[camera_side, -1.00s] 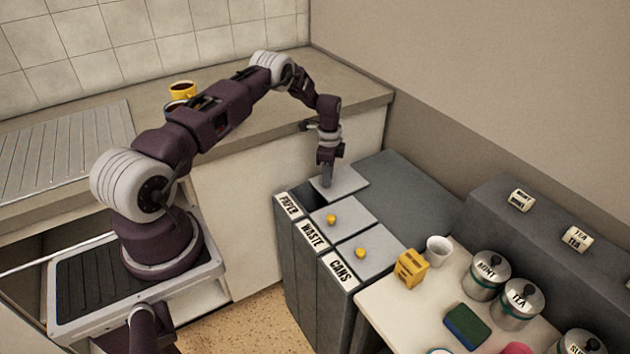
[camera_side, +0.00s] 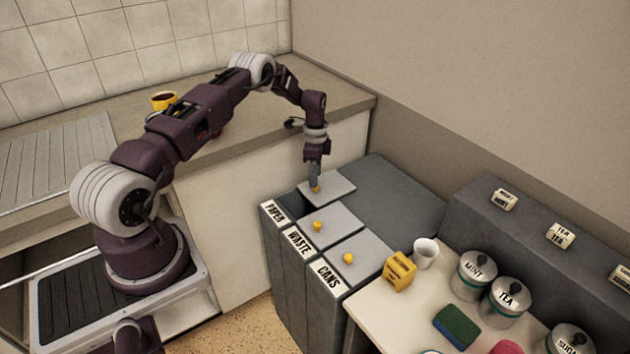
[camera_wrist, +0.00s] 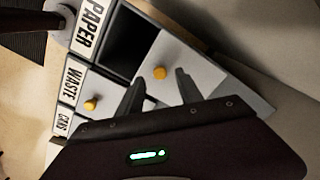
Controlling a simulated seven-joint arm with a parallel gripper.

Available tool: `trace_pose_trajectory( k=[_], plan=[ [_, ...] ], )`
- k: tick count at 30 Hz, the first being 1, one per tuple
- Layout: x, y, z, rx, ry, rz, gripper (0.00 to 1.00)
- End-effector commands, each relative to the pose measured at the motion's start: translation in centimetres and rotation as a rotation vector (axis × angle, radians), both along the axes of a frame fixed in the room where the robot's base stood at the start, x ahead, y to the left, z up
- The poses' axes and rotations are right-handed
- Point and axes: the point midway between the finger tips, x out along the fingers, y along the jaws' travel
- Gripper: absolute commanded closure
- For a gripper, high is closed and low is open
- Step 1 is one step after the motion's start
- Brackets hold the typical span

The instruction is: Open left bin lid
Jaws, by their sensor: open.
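The left bin, labelled PAPER (camera_side: 274,212), is at the far left of the bin row. Its grey lid (camera_side: 340,187) lies flat, set back from the label, leaving a dark opening (camera_wrist: 132,45) at the front. The lid also shows in the wrist view (camera_wrist: 195,70). Its yellow knob (camera_side: 316,189) is just under my gripper (camera_side: 314,180). In the wrist view, my gripper (camera_wrist: 160,78) has its fingers spread, with the knob (camera_wrist: 159,73) showing between the tips and clear of both.
The WASTE lid (camera_side: 332,222) and CANS lid (camera_side: 362,255) cover their bins, each with a yellow knob. A yellow box (camera_side: 399,271), white cup (camera_side: 425,253) and canisters stand on the right-hand table. The counter (camera_side: 350,100) runs behind.

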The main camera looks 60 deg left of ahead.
Motion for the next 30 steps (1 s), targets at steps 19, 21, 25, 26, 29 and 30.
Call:
trace_pose_trajectory(
  k=[19, 21, 25, 26, 29, 30],
  plan=[
    [-1.3, 0.8, 3.2, -0.073, -0.07, 0.095, 0.58],
    [-2.3, 1.0, 2.8, -0.145, -0.162, 0.204, 0.58],
    [-3.2, 1.2, 3.5, -0.214, -0.294, 0.355, 0.58],
    [-3.2, 1.3, 3.5, -0.219, -0.31, 0.373, 0.58],
    [-2.9, 1.1, 2.8, -0.224, -0.331, 0.393, 0.58],
    [-2.6, 1.0, 2.0, -0.224, -0.33, 0.391, 0.58]
  ],
)
